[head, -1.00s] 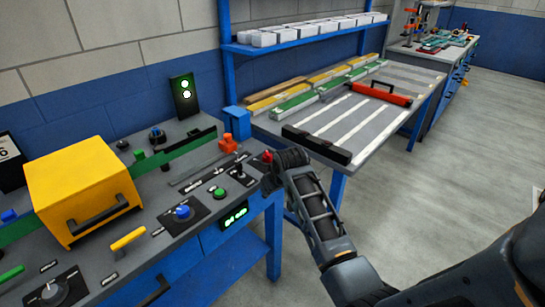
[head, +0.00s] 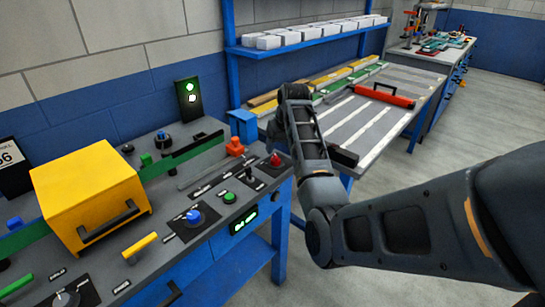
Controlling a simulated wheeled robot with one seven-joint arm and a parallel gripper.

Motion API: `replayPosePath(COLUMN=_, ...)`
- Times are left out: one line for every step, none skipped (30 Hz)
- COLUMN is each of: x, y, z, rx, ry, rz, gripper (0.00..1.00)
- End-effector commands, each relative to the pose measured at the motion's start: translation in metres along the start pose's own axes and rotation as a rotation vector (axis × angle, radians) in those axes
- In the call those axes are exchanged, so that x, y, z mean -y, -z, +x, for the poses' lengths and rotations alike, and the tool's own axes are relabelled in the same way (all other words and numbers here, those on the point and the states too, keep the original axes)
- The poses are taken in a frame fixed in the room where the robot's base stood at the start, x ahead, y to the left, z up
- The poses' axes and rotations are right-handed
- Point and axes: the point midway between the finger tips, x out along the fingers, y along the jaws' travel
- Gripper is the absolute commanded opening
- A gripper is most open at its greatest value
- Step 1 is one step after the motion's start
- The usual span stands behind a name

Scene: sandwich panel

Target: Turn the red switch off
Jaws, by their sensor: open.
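A small red switch (head: 276,160) stands on a dark plate at the right end of the grey control panel (head: 215,188). Which position the red switch is in cannot be told.
A green button (head: 229,197), a blue knob (head: 194,217) and a yellow box (head: 90,195) with a black handle share the panel. A lit indicator (head: 189,98) stands behind.

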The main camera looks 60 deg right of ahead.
Motion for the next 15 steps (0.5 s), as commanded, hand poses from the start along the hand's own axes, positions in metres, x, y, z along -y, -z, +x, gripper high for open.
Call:
replayPosePath(x=0.000, y=-0.001, z=0.005, rx=0.004, ry=0.001, rz=0.001, gripper=0.63)
replayPosePath(x=0.000, y=-0.001, z=0.008, rx=0.004, ry=0.001, rz=0.001, gripper=0.63)
replayPosePath(x=0.000, y=-0.001, z=0.013, rx=0.004, ry=0.001, rz=0.000, gripper=0.63)
replayPosePath(x=0.000, y=-0.001, z=0.018, rx=0.004, ry=0.001, rz=0.000, gripper=0.63)
replayPosePath(x=0.000, y=-0.001, z=0.022, rx=0.004, ry=0.001, rz=0.000, gripper=0.63)
replayPosePath(x=0.000, y=-0.001, z=0.029, rx=0.004, ry=0.001, rz=0.001, gripper=0.63)
replayPosePath(x=0.000, y=0.000, z=0.034, rx=0.004, ry=0.001, rz=0.001, gripper=0.63)
replayPosePath(x=0.000, y=0.000, z=0.038, rx=0.003, ry=0.001, rz=0.001, gripper=0.63)
replayPosePath(x=0.000, y=-0.001, z=0.044, rx=0.003, ry=0.001, rz=0.001, gripper=0.63)
replayPosePath(x=0.000, y=0.000, z=0.048, rx=0.002, ry=0.000, rz=0.001, gripper=0.63)
replayPosePath(x=0.000, y=0.000, z=0.052, rx=0.003, ry=0.000, rz=0.001, gripper=0.63)
replayPosePath(x=0.000, y=0.000, z=0.056, rx=0.001, ry=0.000, rz=0.001, gripper=0.63)
replayPosePath(x=0.000, y=0.000, z=0.059, rx=0.002, ry=0.000, rz=0.001, gripper=0.63)
replayPosePath(x=-0.001, y=0.000, z=0.062, rx=0.002, ry=0.000, rz=0.001, gripper=0.63)
replayPosePath(x=-0.001, y=0.000, z=0.066, rx=0.001, ry=0.000, rz=0.001, gripper=0.63)
